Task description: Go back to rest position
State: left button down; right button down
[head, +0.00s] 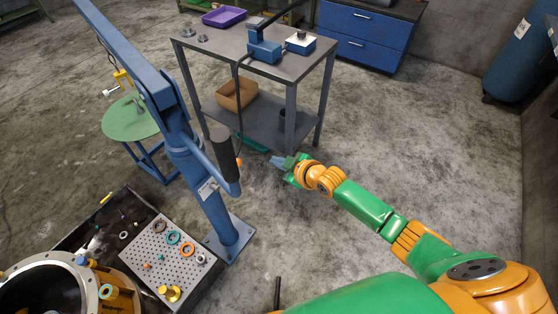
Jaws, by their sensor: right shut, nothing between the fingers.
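My right arm comes in from the lower right, green and orange, stretched forward over the floor. My right gripper (278,162) is near the middle of the view, in front of the grey metal table (222,52). Its fingers are small here, shut and empty. It hangs to the right of the blue crane's dark handle. My left gripper is not in view.
A blue crane (210,205) stands left of my right gripper. A perforated tray (145,250) with rings and a round housing (50,275) are at the lower left. A green round stool (130,120) stands further left. A blue cabinet (362,45) is behind. The right floor is clear.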

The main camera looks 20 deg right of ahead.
jog(key=s+d+f+m+g+h, duration=0.2)
jog(key=s+f, duration=0.5)
jog(key=f, duration=0.2)
jog(key=s+d+f+m+g+h, duration=0.1)
jog(key=s+d+f+m+g, duration=0.15)
jog(key=s+f, duration=0.45)
jog(key=s+f+m+g, duration=0.1)
jog(key=s+f, duration=0.3)
jog(key=s, duration=0.5)
jog(key=s+f+m+g+h, duration=0.1)
jog(key=s+f, duration=0.3)
jog(key=s, duration=0.5)
jog(key=s+f+m+g, duration=0.1)
jog(key=s+f+g, duration=0.2)
jog(key=s, duration=0.7)
jog(key=shift+a+f, duration=0.15)
jog(key=shift+f, duration=0.55)
